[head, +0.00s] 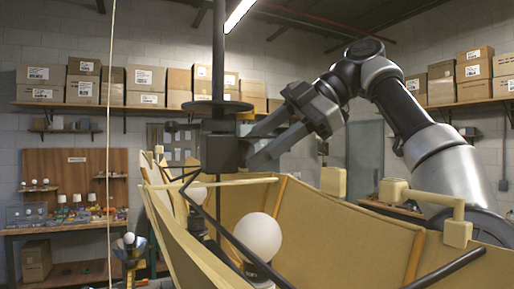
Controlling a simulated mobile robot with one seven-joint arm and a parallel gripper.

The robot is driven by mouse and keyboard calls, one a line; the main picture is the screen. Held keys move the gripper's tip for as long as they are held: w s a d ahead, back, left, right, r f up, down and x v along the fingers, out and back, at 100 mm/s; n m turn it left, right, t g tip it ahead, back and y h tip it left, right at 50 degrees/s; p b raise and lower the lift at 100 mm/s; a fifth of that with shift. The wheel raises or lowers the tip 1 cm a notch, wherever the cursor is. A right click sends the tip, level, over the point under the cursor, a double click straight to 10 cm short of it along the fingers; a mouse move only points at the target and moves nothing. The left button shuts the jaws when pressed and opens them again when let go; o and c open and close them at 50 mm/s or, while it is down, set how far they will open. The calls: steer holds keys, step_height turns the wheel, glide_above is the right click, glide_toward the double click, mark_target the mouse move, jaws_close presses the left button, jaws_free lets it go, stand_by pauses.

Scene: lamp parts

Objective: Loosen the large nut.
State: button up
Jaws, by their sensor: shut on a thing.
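The large nut (222,153) appears as a dark, blocky piece around the upright dark rod (218,50) of the lamp, just below a flat dark disc (210,109). My gripper (250,148) reaches in from the right. Its two fingers are shut on the right side of the nut. The exact contact is hard to make out, dark on dark. The nut sits above the open top of a large tan lampshade (340,230). Inside the shade are a white bulb (258,237) and a second bulb (197,194), partly hidden by struts.
Cream-coloured brackets (458,233) stand on the shade's rim below my arm. A thin pale cord (108,150) hangs at the left. Shelves with cardboard boxes (145,85) line the back walls. A workbench (70,228) with small parts stands at the far left.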

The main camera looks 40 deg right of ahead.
steer(key=o, duration=1)
